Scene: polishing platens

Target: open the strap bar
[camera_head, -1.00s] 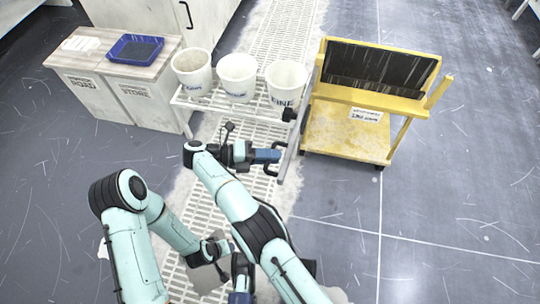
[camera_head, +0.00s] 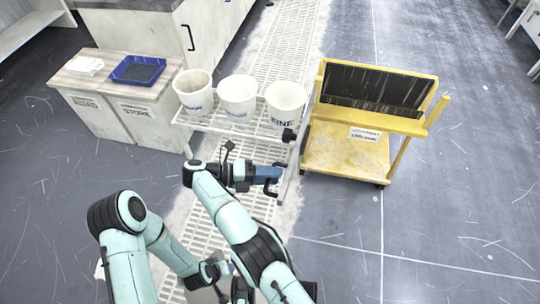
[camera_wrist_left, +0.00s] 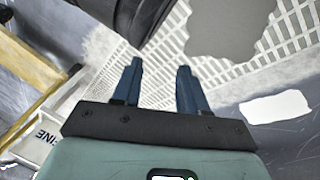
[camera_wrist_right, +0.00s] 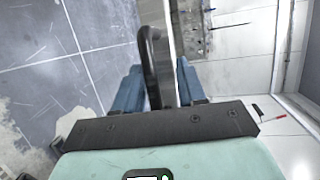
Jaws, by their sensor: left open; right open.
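A yellow cart (camera_head: 345,155) stands right of centre in the head view. A yellow bar (camera_head: 372,121) crosses in front of its dark upright slabs (camera_head: 370,92). I cannot tell whether this is the strap bar. My right gripper (camera_head: 268,174) is open, left of the cart and just below the bin rack. In the right wrist view, a dark curved handle (camera_wrist_right: 153,60) shows between the open fingers of the right gripper (camera_wrist_right: 159,68). I cannot tell what it belongs to or whether they touch. My left gripper (camera_wrist_left: 160,72) is open and empty above the grating.
Several white bins, the right one marked FINE (camera_head: 286,102), stand on a white wire rack (camera_head: 250,124). A cabinet (camera_head: 105,112) at left carries a blue tray (camera_head: 137,70). The floor (camera_head: 460,200) right of and below the cart is clear.

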